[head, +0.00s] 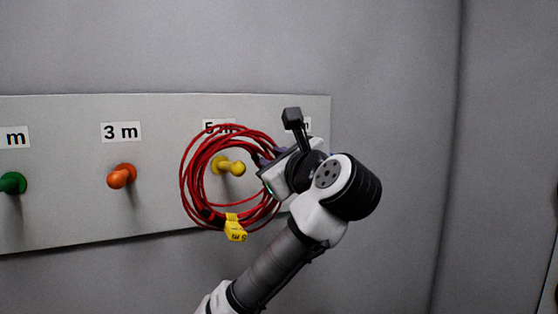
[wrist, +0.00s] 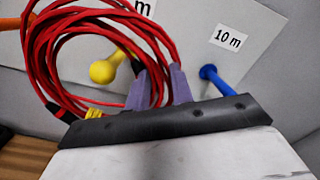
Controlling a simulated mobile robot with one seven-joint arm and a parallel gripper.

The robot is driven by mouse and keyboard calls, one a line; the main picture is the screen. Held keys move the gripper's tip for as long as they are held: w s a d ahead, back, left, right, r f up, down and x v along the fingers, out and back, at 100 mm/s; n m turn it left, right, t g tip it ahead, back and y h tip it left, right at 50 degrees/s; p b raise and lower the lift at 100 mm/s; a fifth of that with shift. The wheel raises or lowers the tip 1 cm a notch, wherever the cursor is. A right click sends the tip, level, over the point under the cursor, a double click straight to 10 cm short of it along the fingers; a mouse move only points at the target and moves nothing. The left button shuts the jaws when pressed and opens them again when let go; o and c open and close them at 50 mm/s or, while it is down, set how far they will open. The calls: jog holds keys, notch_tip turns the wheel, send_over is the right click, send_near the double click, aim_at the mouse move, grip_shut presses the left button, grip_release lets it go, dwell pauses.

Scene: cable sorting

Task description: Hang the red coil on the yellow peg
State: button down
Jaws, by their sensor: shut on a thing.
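The red coil (head: 190,184) is a loose bundle of cable loops with a yellow tag (head: 234,228) low on it. My gripper (head: 264,166) is shut on the coil's right side; the wrist view shows both purple fingers (wrist: 162,88) with red strands between them. The yellow peg (head: 231,167) shows through the coil's opening in the head view, under a partly covered label. In the wrist view the yellow peg (wrist: 106,69) also appears inside the loop. I cannot tell whether the coil is around the peg or still in front of it.
The grey board (head: 70,205) also carries an orange peg (head: 121,176) under "3 m" and a green peg (head: 12,183) at the left. A blue peg (wrist: 214,78) under "10 m" (wrist: 227,37) stands close right of my fingers in the wrist view.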

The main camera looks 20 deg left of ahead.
jog(key=shift+w+a+f+b, duration=0.15)
jog(key=shift+w+a+f, duration=0.5)
jog(key=shift+w+a, duration=0.45)
jog(key=shift+w+a+f+b, duration=0.15)
jog(key=shift+w+a+f, duration=0.55)
jog(key=shift+w+a, duration=0.4)
jog(key=shift+w+a+f+b, duration=0.15)
jog(key=shift+w+a+f, duration=0.6)
jog(key=shift+a, duration=0.6)
jog(key=shift+w+d+r, duration=0.1)
